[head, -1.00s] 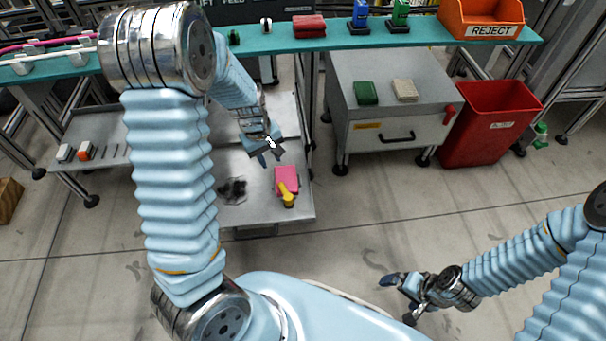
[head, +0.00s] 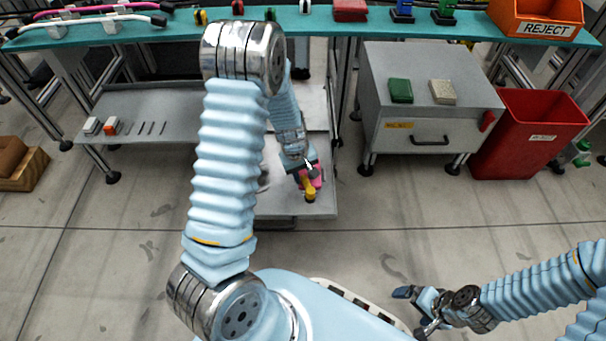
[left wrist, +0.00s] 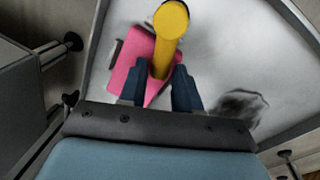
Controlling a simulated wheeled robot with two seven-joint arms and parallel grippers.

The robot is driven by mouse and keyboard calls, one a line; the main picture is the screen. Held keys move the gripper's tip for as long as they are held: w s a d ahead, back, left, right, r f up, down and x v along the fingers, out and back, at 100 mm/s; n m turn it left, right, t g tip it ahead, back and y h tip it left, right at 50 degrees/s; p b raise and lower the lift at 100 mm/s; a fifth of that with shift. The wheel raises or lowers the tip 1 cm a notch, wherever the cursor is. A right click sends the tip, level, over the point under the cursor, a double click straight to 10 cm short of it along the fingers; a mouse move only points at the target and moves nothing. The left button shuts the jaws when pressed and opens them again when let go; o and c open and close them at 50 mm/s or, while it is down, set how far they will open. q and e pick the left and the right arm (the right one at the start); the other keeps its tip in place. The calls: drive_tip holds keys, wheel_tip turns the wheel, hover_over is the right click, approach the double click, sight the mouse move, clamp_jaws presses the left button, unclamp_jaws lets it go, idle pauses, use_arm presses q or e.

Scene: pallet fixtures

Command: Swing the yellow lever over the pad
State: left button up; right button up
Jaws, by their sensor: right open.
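The yellow lever (head: 309,190) has a round knob end and lies over a pink plate (head: 317,175) on the low grey shelf. In the left wrist view the lever (left wrist: 171,22) slants up across the pink plate (left wrist: 132,68), knob towards the top. My left gripper (head: 304,178) is over the plate at the lever. In the left wrist view its two fingers (left wrist: 158,76) stand apart, one on each side of the lever's narrow end, with a little pink showing between. My right gripper (head: 413,308) is open and empty above the floor, far from the lever.
A dark smudged patch (left wrist: 241,106) lies on the shelf beside the plate. A grey cabinet (head: 430,105) and a red bin (head: 528,135) stand to the right. A teal shelf (head: 310,22) with several small items runs across the back. A shelf post rises close to my left gripper.

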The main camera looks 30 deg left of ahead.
sight(302, 176)
use_arm(q)
drive_tip(key=shift+c, duration=0.4)
clamp_jaws()
drive_tip(key=shift+w+d+m, duration=0.3)
drive_tip(key=shift+w+m, duration=0.05)
drive_tip(key=shift+m, duration=0.55)
drive_tip(key=shift+w+d+m, duration=0.15)
drive_tip(key=shift+d+m, duration=0.05)
drive_tip(key=shift+m, duration=0.4)
drive_tip(key=shift+w+d+m, duration=0.1)
drive_tip(key=shift+d+m, duration=0.1)
drive_tip(key=shift+m, duration=0.4)
drive_tip(key=shift+o, duration=0.4)
unclamp_jaws()
wheel_tip(302, 176, up, 14)
drive_tip(key=s+a+p, duration=0.1)
drive_tip(key=a+p, duration=0.1)
drive_tip(key=p, duration=0.1)
drive_tip(key=shift+f, duration=0.2)
